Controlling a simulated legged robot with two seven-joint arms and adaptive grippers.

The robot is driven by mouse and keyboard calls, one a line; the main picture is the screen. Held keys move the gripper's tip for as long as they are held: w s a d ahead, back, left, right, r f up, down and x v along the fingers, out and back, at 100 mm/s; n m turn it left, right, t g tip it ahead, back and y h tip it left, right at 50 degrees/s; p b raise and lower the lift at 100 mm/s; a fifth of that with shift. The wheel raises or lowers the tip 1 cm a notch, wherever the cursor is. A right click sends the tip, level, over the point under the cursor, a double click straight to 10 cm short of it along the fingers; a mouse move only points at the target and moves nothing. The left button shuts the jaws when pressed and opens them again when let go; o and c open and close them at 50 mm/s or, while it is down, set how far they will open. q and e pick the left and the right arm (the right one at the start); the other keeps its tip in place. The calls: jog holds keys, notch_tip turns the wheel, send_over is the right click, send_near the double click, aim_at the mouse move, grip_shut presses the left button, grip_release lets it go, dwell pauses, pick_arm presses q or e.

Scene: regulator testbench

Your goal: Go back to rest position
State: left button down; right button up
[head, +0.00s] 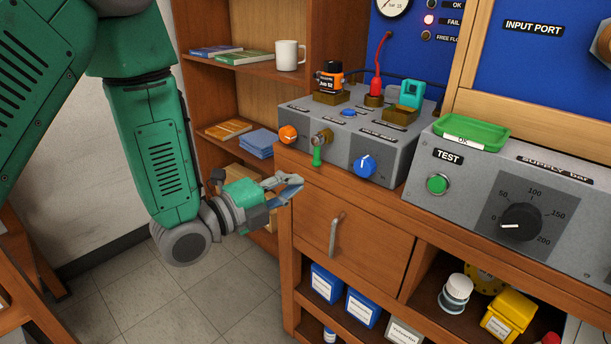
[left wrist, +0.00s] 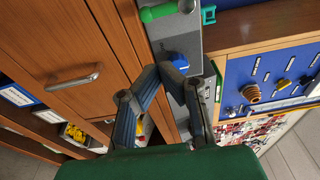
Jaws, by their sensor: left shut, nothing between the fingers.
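My left gripper (head: 290,187) is shut and empty in the head view, in the air in front of the wooden bench and left of its drawer (head: 353,232). In the left wrist view the fingers of the left gripper (left wrist: 170,72) come together at the tips with nothing between them. Beyond the tips a blue knob (left wrist: 178,60) shows on a grey box. In the head view this grey box (head: 335,145) stands on the bench, above and right of the gripper, apart from it. My right gripper is not in view.
The grey box carries an orange knob (head: 288,133), a green lever (head: 317,156) and a blue knob (head: 365,166). A green tray (head: 472,132) lies on the test unit (head: 520,190) at right. The drawer handle (head: 336,234) sticks out. The floor (head: 165,305) below the left arm is clear.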

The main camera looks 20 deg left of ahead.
pick_arm(q)
jog(key=s+f+n+g+y, duration=0.2)
jog(key=s+f+n, duration=0.15)
jog(key=f, duration=0.25)
jog(key=s+f+n+g+y+p, duration=0.1)
jog(key=s+f+n+g, duration=0.25)
jog(key=f, duration=0.35)
jog(key=s+f+n+g+y, duration=0.1)
jog(key=s+f+n+y, duration=0.15)
jog(key=f+n, duration=0.3)
jog(key=s+a+f+n+g+y, duration=0.1)
jog(key=s+f+n+g, duration=0.3)
jog(key=s, duration=0.6)
jog(key=s+a+f+n+g+y, duration=0.2)
jog(key=s+f+n, duration=0.5)
jog(key=s, duration=0.4)
jog(key=a+f+g+p, duration=0.1)
jog(key=g, duration=0.1)
jog(key=shift+a+g, duration=0.15)
jog(key=shift+g, duration=0.2)
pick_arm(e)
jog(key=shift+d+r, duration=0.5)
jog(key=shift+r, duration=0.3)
